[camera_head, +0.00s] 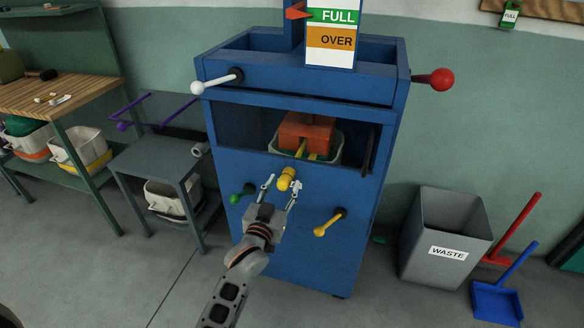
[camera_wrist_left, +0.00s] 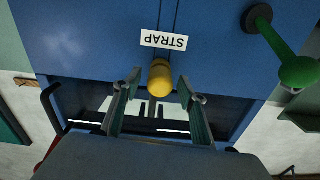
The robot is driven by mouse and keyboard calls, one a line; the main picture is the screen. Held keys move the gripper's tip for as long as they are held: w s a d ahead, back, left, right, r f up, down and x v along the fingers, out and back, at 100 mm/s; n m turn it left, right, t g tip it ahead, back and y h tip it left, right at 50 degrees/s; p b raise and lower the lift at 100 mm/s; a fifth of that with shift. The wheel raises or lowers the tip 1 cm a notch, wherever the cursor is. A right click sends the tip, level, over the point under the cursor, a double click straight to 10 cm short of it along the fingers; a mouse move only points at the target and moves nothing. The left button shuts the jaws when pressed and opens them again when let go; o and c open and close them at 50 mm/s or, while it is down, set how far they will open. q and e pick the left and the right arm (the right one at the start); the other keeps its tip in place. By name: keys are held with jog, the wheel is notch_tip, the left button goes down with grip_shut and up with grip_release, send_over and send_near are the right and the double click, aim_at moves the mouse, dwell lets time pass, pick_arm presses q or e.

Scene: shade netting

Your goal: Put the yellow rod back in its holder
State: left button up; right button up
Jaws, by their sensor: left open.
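A yellow rounded knob (camera_head: 287,178) sits at the front of the blue cabinet (camera_head: 300,255), just below its opening. It also shows end-on in the left wrist view (camera_wrist_left: 160,77), beside a STRAP label (camera_wrist_left: 164,41); I cannot tell how much rod lies behind it. My left gripper (camera_head: 282,186) is open, with one finger on each side of the knob; a gap shows on both sides in the wrist view. A yellow lever (camera_head: 327,223) is on the cabinet front, lower right. No holder can be clearly made out. My right gripper is not in view.
A green lever (camera_head: 242,193) is left of my gripper. A red block (camera_head: 306,131) sits in a bin in the opening. A white-knobbed lever (camera_head: 215,82) and red ball (camera_head: 441,78) stick out above. A grey waste bin (camera_head: 446,236) stands right.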

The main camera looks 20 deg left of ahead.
pick_arm(q)
jog(key=shift+w, duration=0.25)
dwell(0.5)
grip_shut()
